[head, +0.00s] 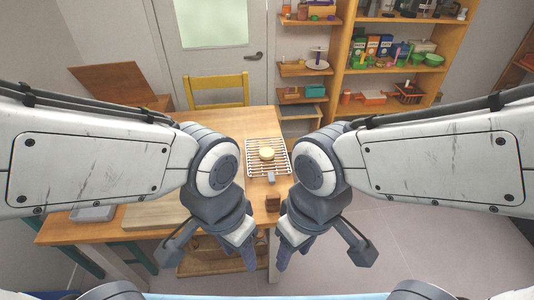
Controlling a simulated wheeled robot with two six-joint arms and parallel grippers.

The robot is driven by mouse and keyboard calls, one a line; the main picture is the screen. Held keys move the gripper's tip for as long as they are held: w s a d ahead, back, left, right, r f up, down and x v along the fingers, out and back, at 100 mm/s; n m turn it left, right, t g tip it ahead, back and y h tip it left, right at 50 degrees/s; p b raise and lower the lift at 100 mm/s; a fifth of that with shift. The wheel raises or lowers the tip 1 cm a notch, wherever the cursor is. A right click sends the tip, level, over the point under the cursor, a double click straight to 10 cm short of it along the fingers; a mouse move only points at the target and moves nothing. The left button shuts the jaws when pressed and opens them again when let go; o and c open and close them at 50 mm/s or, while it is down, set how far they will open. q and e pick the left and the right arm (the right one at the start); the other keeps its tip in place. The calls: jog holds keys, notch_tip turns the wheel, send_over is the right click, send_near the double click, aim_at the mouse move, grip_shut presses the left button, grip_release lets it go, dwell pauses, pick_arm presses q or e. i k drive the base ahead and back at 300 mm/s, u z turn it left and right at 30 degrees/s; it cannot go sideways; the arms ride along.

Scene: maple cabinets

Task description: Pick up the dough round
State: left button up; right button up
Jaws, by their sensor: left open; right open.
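The dough round (267,153) is a small pale yellow disc. It rests on a wire rack (281,168) near the right edge of the wooden table. My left gripper (250,262) points down in front of the table, nearer to me than the rack. My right gripper (282,262) points down just to its right. Both grippers are open and apart from the dough round. The space between the fingers is hard to make out in this view.
A wooden board (155,214) and a grey tray (93,214) lie at the table's front left. A yellow chair (217,91) stands behind the table. Shelves (385,50) stand at the back; the right floor is clear.

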aim_at(266, 154)
jog(key=z, duration=0.25)
jog(key=k, duration=0.45)
jog(key=z, duration=0.7)
jog(key=i, duration=0.8)
jog(key=u, duration=1.1)
jog(key=i, duration=0.6)
jog(key=u, duration=0.6)
